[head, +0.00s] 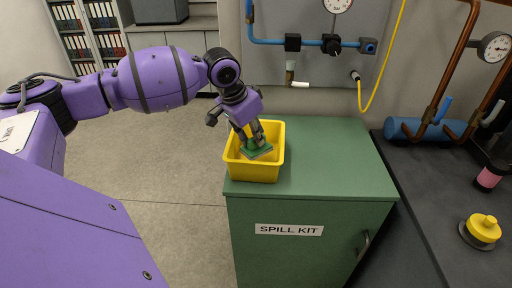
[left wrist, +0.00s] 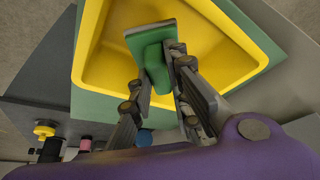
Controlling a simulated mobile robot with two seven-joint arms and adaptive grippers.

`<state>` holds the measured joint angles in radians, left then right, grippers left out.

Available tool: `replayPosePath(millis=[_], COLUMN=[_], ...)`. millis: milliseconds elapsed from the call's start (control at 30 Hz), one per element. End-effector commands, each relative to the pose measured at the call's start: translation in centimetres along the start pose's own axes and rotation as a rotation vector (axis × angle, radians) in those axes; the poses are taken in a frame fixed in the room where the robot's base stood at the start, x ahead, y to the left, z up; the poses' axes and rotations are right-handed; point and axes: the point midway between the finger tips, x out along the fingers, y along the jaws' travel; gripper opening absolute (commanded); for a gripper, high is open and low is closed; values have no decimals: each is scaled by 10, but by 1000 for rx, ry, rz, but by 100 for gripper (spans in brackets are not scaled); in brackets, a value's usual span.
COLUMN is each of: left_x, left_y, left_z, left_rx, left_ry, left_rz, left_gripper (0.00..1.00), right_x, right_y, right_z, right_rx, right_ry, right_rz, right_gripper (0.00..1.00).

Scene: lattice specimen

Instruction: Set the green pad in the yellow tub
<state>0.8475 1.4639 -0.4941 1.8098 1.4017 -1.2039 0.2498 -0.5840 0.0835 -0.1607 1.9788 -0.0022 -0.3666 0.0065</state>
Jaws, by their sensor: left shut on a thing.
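The yellow tub (head: 254,171) stands on the left end of the green cabinet's top. My left gripper (head: 258,144) points down into the tub's opening and is shut on the green pad (head: 257,153). In the left wrist view, the green pad (left wrist: 151,53) is between the fingertips (left wrist: 160,80), with the yellow tub (left wrist: 225,35) around and behind it. I cannot tell whether the pad touches the tub's floor. My right gripper is not in view.
The green cabinet (head: 328,155) labelled SPILL KIT has free top to the right of the tub. A dark bench (head: 420,185) at right holds a yellow knob-like piece (head: 484,229) and a pink cylinder (head: 489,177). Pipes and gauges line the wall behind.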

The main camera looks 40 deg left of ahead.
Motion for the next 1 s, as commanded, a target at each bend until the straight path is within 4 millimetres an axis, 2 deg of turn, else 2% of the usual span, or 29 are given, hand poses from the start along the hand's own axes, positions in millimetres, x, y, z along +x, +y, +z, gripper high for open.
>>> replayPosePath(millis=[33, 333, 500, 900, 933, 1000], left_x=[7, 28, 51, 56, 55, 56], left_y=[-4, -16, -15, -15, -15, -15], left_z=[-1, -3, 8, 10, 9, 10], left_rx=[-1, -1, 0, 0, 0, 0], left_ry=[0, 1, -1, 2, 2, 2], left_rz=[0, 0, 0, 0, -1, -1], left_gripper=[0, 0, 0, 0, 20, 30], right_x=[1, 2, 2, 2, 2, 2], right_y=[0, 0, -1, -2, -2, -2], right_z=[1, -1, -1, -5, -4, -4], right_rx=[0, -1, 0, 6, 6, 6], right_ry=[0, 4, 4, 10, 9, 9], right_rz=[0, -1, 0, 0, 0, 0], right_gripper=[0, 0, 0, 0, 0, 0])
